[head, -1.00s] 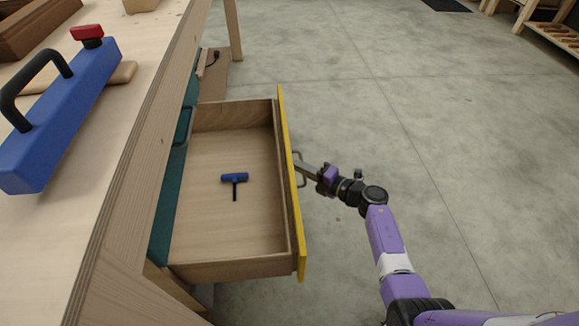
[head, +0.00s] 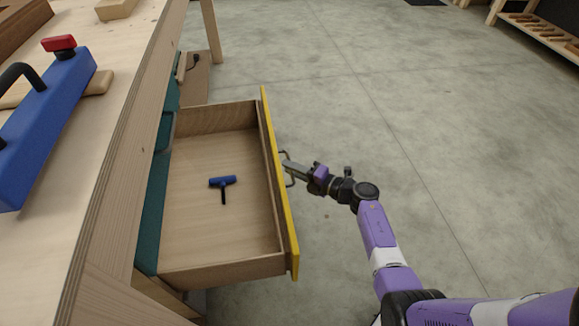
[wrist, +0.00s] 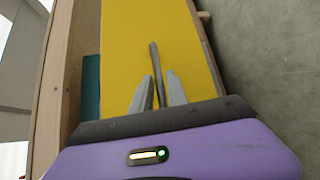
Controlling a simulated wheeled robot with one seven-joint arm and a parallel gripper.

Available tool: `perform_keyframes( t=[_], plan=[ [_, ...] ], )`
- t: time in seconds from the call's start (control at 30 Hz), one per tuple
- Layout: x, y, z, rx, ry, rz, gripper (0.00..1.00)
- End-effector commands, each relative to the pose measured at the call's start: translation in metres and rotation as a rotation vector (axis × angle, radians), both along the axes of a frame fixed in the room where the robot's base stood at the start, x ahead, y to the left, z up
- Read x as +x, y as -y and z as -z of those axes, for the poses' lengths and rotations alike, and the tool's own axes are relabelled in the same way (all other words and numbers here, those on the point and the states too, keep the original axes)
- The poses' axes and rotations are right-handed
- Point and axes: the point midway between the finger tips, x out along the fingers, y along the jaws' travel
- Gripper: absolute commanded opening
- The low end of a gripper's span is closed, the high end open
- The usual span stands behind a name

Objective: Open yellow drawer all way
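The drawer with the yellow front (head: 281,190) stands far out of the workbench, and its wooden inside shows. Its front also fills much of the wrist view (wrist: 150,25). A thin metal handle (wrist: 154,60) is on the yellow face. My gripper (head: 288,167) reaches the handle from the right. In the wrist view its two grey fingers (wrist: 158,88) stand close on either side of the handle bar, and it looks shut on it. The exact contact is partly hidden. A blue T-shaped tool (head: 222,184) lies in the drawer.
The workbench top (head: 110,80) is at the left, with a blue tool with a black handle and red knob (head: 50,105) on it. A teal panel (head: 152,205) shows behind the drawer. The grey floor (head: 400,90) right of the drawer is clear. A shelf (head: 545,30) stands far right.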

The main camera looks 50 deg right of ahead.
Motion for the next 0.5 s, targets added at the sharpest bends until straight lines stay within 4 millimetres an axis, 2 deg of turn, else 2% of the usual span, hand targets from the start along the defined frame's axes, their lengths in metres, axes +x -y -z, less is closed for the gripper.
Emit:
perform_keyframes(
  t=[0.3, 0.5],
  plan=[
    [-0.05, 0.007, -0.009, -0.001, -0.002, 0.002, 0.19],
    [-0.066, 0.01, -0.01, 0.0, -0.001, 0.0, 0.19]
  ],
)
